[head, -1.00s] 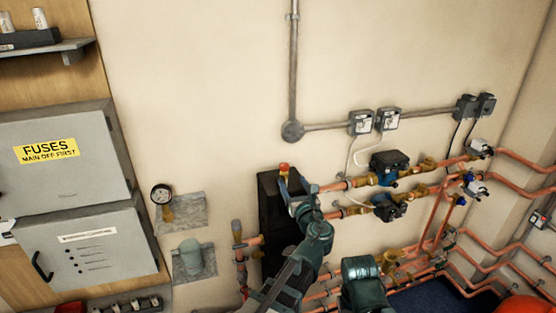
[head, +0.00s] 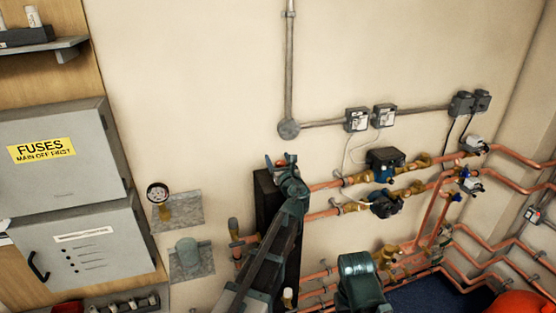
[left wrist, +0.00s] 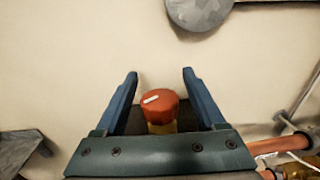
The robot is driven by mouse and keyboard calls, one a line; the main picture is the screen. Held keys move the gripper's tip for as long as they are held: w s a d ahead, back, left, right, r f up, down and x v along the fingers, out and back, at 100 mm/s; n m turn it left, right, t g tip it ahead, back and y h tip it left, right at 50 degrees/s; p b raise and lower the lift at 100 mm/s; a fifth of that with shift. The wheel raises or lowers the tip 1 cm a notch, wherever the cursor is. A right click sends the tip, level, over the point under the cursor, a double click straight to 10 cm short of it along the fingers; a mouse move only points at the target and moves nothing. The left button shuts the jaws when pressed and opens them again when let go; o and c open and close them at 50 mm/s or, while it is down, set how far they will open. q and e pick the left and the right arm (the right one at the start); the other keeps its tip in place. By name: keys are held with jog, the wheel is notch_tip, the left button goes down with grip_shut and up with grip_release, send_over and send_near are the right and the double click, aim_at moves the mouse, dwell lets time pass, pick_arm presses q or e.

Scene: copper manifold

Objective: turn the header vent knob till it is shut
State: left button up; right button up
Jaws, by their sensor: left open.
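The header vent knob (left wrist: 159,103) is a red-orange cap with a short white mark, on a brass stem. In the left wrist view it stands between the two blue fingers of my left gripper (left wrist: 159,75), with a gap on each side. The fingers are open and do not appear to touch it. In the head view my left gripper (head: 281,158) is at the top of the dark header block (head: 264,194). Only a little red of the knob shows between the fingers there. My right gripper is not in view.
Copper pipes with pumps (head: 386,160) and brass valves run to the right of the block. A pressure gauge (head: 158,193) and fuse box (head: 48,150) are on the left. A round grey conduit box (head: 289,129) is just above. The wall between is bare.

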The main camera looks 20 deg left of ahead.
pick_arm(q)
grip_shut()
dwell(0.4)
